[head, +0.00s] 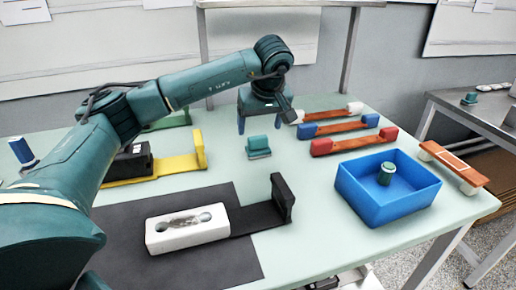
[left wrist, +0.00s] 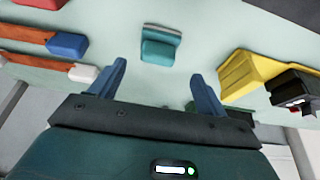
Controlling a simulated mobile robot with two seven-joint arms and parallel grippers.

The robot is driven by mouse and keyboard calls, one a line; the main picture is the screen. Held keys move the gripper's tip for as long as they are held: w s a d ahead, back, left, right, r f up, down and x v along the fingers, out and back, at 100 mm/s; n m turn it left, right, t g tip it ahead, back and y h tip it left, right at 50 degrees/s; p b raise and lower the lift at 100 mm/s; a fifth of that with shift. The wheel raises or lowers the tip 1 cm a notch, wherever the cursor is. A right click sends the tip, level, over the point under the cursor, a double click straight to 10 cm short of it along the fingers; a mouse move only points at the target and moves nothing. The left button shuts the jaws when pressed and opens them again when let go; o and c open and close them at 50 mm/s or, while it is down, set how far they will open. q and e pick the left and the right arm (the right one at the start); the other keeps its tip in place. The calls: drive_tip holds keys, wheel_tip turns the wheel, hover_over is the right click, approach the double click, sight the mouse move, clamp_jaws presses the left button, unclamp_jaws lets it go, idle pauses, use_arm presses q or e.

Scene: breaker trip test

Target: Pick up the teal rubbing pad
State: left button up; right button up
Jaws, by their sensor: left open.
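The teal rubbing pad (head: 259,148) is a small block with an upright part at its back, lying on the pale table. My left gripper (head: 260,127) is open and empty, fingers down, above and just behind the pad in the head view. In the left wrist view the pad (left wrist: 160,50) lies beyond the fingertips, roughly centred between the two open fingers (left wrist: 158,75); I see no contact. My right gripper is not in view.
A black holder (head: 280,200) with a white block (head: 187,231) stands in front. A yellow holder (head: 180,165) is left. A blue bin (head: 400,209) with a green cylinder (head: 386,174) and several orange strips with coloured ends are right. Bare tabletop surrounds the pad.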

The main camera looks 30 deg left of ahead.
sight(258, 137)
use_arm(q)
drive_tip(key=x, duration=0.6)
drive_tip(key=shift+w, duration=0.2)
drive_tip(key=shift+w+a+f, duration=0.15)
drive_tip(key=shift+f, duration=0.25)
drive_tip(key=shift+c, duration=0.4)
drive_tip(key=c, duration=1)
